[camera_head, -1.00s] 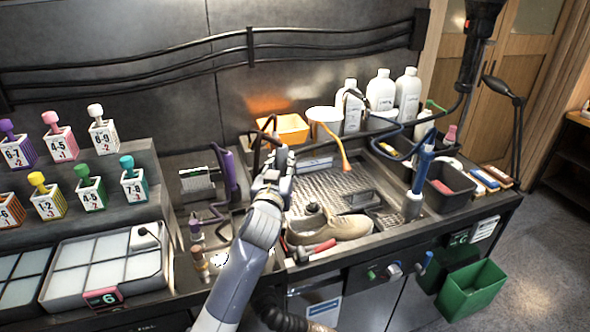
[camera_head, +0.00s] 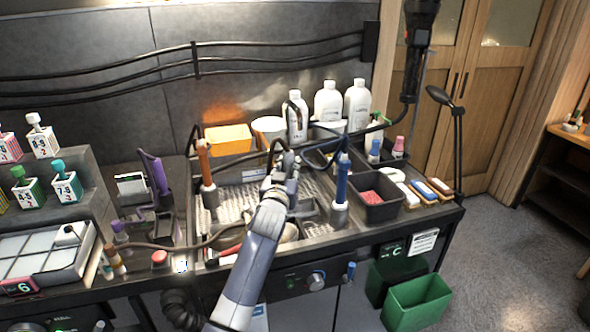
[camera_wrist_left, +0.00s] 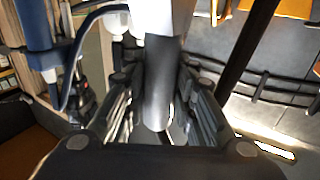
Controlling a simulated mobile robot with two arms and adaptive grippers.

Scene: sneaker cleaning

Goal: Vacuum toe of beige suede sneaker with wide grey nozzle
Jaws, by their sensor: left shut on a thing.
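My left gripper (camera_head: 283,165) is over the back of the sink-like tray (camera_head: 312,232). In the left wrist view its fingers close around a dark grey tube (camera_wrist_left: 163,85) with a pale upper part. An orange-handled tool (camera_head: 206,165) stands upright left of my gripper. A blue-handled tool (camera_head: 341,178) stands upright to the right. The right gripper is not in view.
A red-handled tool (camera_head: 232,253) lies at the tray's front edge. A black bin (camera_head: 376,208) sits right of the tray. White bottles (camera_head: 328,102) and an orange container (camera_head: 228,139) stand at the back. Dark hoses cross the work area.

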